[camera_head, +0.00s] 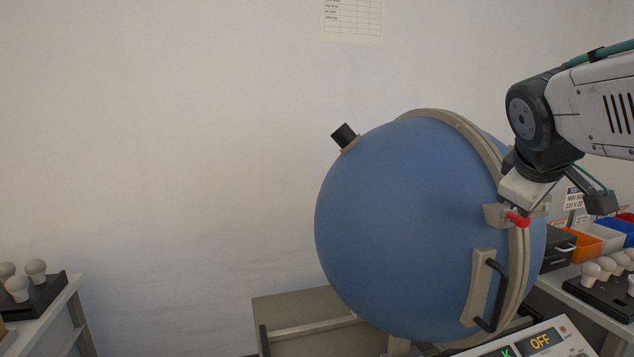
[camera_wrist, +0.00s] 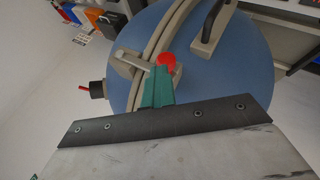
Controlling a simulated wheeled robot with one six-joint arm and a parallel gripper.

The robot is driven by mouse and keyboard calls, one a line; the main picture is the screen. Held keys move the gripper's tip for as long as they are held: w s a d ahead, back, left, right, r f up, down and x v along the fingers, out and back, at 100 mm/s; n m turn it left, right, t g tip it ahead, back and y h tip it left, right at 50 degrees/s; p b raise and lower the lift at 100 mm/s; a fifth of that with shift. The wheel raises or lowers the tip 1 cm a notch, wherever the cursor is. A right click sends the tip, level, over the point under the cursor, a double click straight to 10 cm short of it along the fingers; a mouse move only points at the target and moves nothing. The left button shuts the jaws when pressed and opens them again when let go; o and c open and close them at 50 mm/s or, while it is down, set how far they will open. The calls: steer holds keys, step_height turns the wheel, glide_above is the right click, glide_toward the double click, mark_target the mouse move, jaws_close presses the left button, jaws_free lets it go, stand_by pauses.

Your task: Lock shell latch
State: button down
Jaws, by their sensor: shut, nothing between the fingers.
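The shell is a large blue sphere (camera_head: 410,220) with a beige rim band around its right side; it also fills the top of the wrist view (camera_wrist: 225,70). The latch (camera_head: 497,214) is a beige block on the band with a red knob (camera_head: 518,219). In the wrist view the red knob (camera_wrist: 166,61) sits at the end of the beige latch bar (camera_wrist: 133,59). My gripper (camera_wrist: 162,72) is shut and empty, its green fingertips right at the red knob. I cannot tell whether they touch it. In the head view my gripper (camera_head: 513,207) is partly hidden behind the latch.
A black handle (camera_head: 492,295) stands out from the shell below the latch. A black-capped port (camera_head: 344,136) sticks out at upper left. Coloured bins (camera_head: 583,242) and bulbs in a black tray (camera_head: 603,292) are at right. A panel (camera_head: 541,341) reading OFF is in front.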

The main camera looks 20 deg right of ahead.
steer(key=shift+s+f, duration=0.1)
steer(key=shift+f, duration=0.2)
steer(key=shift+r, duration=0.1)
steer(key=v, duration=1.2)
steer(key=shift+r, duration=0.7)
steer(key=shift+d, duration=0.1)
steer(key=s+a+f+g+y, duration=0.1)
steer(key=a+f, duration=0.3)
steer(key=f, duration=0.4)
steer(key=s+a+f+m+g+y, duration=0.1)
steer(key=a+f+y, duration=0.2)
steer(key=f, duration=0.6)
steer(key=s+a+f+m+g+y, duration=0.1)
steer(key=s+a+f+g+y, duration=0.1)
steer(key=a+f, duration=0.4)
step_height(320, 180, down, 2)
steer(key=shift+a+f+y, duration=0.15)
steer(key=shift+a+y, duration=0.05)
steer(key=shift+y, duration=0.2)
